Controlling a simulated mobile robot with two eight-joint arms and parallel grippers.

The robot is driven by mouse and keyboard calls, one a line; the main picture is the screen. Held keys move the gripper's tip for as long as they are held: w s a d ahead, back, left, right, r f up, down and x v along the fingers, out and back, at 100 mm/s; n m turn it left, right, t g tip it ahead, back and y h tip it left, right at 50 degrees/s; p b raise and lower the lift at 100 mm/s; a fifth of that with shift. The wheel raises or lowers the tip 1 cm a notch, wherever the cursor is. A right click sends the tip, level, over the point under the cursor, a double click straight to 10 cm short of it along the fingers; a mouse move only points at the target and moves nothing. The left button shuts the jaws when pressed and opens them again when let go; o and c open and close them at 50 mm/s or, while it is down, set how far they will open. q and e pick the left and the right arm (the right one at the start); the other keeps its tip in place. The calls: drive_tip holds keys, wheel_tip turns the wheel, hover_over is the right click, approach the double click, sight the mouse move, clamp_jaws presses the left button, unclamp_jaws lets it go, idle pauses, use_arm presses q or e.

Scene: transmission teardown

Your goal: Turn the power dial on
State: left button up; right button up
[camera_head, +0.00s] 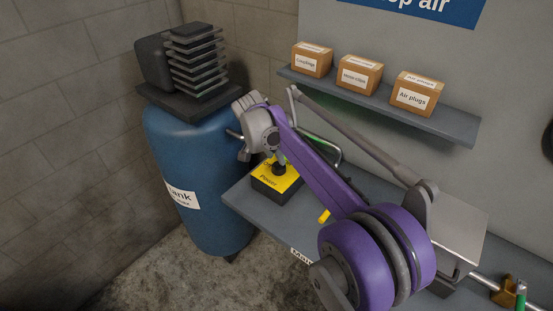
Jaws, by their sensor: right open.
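The power dial (279,168) is a dark knob on top of a small box with a yellow face (275,181) labelled "Power". The box sits at the left end of the grey bench. The dial is partly covered by my arm, so I cannot tell which way it points. My right gripper (258,143), grey at the end of a purple arm, is above and just left of the dial. It is open, and I see nothing held in it. I cannot tell whether it touches the dial. My left gripper is not in view.
A blue tank (200,225) with a dark finned compressor (190,62) on top stands left of the grey bench (246,205). A wall shelf (440,124) carries three small cardboard boxes. A brass-coloured fitting (505,292) is at the lower right.

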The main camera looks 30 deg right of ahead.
drive_tip(key=v, duration=0.8)
drive_tip(key=shift+a+r, duration=0.15)
